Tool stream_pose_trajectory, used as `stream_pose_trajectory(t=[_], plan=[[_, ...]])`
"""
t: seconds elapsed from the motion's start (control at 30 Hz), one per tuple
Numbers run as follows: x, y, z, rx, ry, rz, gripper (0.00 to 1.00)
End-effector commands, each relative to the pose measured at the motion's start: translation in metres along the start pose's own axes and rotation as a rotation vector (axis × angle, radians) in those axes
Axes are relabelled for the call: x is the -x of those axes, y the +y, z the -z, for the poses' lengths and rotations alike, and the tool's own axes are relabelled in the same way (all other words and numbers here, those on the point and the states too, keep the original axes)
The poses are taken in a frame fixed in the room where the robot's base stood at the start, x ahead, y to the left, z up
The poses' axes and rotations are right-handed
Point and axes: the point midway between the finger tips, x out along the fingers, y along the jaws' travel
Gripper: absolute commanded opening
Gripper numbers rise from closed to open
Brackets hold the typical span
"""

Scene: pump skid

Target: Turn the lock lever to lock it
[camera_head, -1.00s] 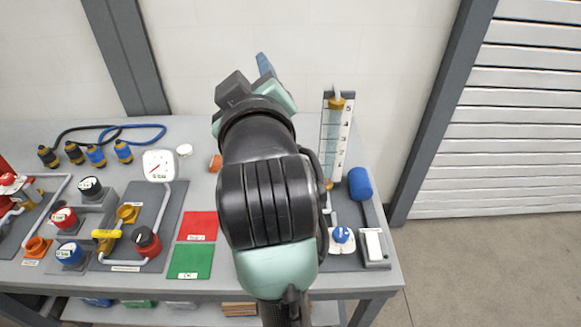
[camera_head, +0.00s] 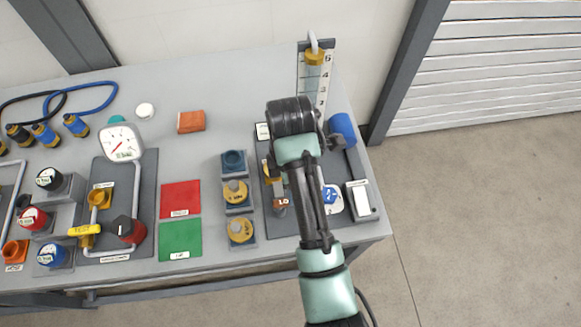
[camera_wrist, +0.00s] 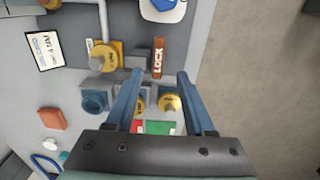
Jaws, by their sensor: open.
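The lock lever (camera_wrist: 158,58) is a narrow reddish-brown bar marked LOCK, on the dark panel in the wrist view. In the head view its lower part, with part of the lettering, shows as the lever (camera_head: 282,202) just left of my arm. My gripper (camera_wrist: 160,75) is open and empty, its two blue fingers pointing toward the panel. The lever appears in line with the gap between the fingertips, just beyond them in the picture. Contact cannot be told. In the head view my arm hides the fingers.
A yellow fitting (camera_wrist: 103,57) stands left of the lever in the wrist view. A blue socket (camera_head: 234,162) and yellow fittings (camera_head: 236,193) stand left of the panel. A blue knob (camera_head: 330,194), white switch (camera_head: 358,197) and flow tube (camera_head: 314,75) are close to my arm.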

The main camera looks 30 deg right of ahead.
Motion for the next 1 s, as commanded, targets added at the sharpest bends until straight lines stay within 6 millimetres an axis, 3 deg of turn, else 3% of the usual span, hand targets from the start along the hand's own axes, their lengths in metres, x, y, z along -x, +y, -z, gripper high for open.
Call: stream_pose_trajectory(t=[0.1, 0.33, 0.5, 0.77, 0.83, 1.0], plan=[[-0.025, -0.002, -0.001, -0.003, 0.0, 0.005, 0.54], [-0.06, 0.0, 0.0, -0.001, 0.0, 0.0, 0.54], [-0.072, 0.0, 0.0, -0.002, 0.0, -0.001, 0.54], [-0.073, 0.001, 0.0, -0.002, 0.0, -0.003, 0.54], [-0.073, 0.001, 0.0, -0.002, 0.0, -0.003, 0.47], [-0.073, 0.001, 0.0, -0.002, 0.0, -0.003, 0.16]])
